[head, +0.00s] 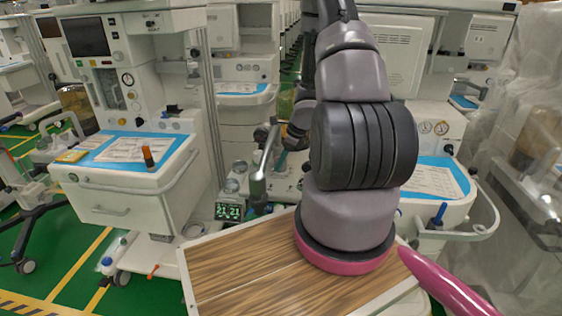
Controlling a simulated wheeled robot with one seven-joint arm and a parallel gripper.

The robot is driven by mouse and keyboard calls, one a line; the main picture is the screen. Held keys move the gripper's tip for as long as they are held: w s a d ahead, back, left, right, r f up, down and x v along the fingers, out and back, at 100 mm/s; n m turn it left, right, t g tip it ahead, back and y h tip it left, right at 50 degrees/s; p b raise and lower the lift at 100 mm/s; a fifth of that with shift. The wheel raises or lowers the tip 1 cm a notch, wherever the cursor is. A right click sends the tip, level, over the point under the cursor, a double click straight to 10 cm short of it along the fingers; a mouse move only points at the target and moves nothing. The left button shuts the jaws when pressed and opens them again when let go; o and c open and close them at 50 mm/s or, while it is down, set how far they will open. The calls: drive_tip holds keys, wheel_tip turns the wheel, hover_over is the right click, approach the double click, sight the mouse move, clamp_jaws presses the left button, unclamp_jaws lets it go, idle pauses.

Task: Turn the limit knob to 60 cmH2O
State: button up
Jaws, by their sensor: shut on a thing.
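My arm rises in front of the view and bends down behind itself to a dark wrist. My gripper (283,156) is small and partly hidden at the far end, beside the breathing-circuit parts of the middle anaesthesia cart (250,75). It is shut on what appears to be the limit knob. The knob itself is covered by the gripper and arm, so its pointer and scale cannot be read. A grey-green cylinder (258,187) on a bent metal arm hangs just left of the gripper.
A wood-topped surface (235,268) lies in front. A green digital display (229,211) stands low behind it. Another cart (120,190) with an orange-capped vial (148,157) is at left. A plastic-draped unit (530,130) is at right. Green floor shows at lower left.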

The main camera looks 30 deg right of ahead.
drive_tip(key=m+h, duration=0.1)
drive_tip(key=m, duration=0.2)
drive_tip(key=shift+t, duration=0.4)
drive_tip(key=shift+m+t+h, duration=0.4)
drive_tip(key=shift+m+h, duration=0.1)
drive_tip(key=shift+m, duration=1.3)
drive_tip(key=o, duration=1.4)
drive_tip(key=shift+r, duration=0.1)
drive_tip(key=v, duration=1)
drive_tip(key=shift+s+r, duration=0.2)
drive_tip(key=shift+r, duration=0.1)
drive_tip(key=shift+c, duration=0.2)
